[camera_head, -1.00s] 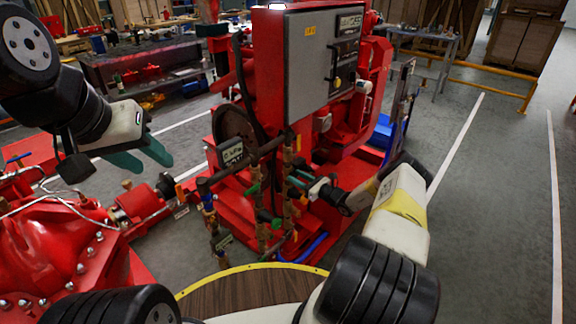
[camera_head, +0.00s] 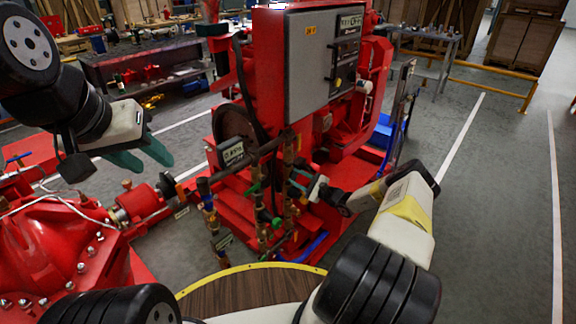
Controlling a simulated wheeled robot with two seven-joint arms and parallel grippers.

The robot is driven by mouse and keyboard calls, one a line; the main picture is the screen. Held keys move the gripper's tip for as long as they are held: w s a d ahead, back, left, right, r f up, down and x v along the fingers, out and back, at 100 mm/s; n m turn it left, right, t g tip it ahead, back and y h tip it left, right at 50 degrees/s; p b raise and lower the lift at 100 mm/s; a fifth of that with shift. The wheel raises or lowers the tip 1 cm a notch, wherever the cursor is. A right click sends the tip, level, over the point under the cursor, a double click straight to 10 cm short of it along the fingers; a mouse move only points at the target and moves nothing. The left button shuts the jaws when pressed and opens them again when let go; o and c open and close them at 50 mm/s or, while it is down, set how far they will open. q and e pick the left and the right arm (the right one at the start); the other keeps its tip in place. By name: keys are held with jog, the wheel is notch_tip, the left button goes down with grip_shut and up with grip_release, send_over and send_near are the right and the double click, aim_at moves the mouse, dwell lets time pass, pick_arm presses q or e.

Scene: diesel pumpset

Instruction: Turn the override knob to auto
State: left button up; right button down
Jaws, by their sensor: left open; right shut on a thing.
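The grey control cabinet door (camera_head: 308,66) stands upright on the red pumpset. It carries a dark panel and a small yellow-and-black knob (camera_head: 337,82); its marking is too small to read, so I cannot tell if this is the override knob. My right gripper (camera_head: 297,183) is low in front of the cabinet, at the brass pipework (camera_head: 288,165), well below the door. It is shut on a small valve part there, mostly hidden by the fingers. My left gripper (camera_head: 143,156) is open and empty, apart from the pumpset at the left.
A red pump casing (camera_head: 62,250) with bolts fills the lower left. A round wood-topped surface with a yellow rim (camera_head: 262,267) is at the bottom middle. Workbenches stand behind. The grey floor (camera_head: 490,210) at the right is clear.

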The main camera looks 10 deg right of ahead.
jog(key=n, duration=0.4)
jog(key=shift+s+f+n, duration=0.1)
jog(key=shift+n, duration=0.2)
jog(key=shift+f+n, duration=0.1)
jog(key=shift+n, duration=1.7)
jog(key=c, duration=0.9)
grip_release()
jog(key=v, duration=0.7)
jog(key=shift+s+d, duration=0.2)
jog(key=shift+s, duration=0.15)
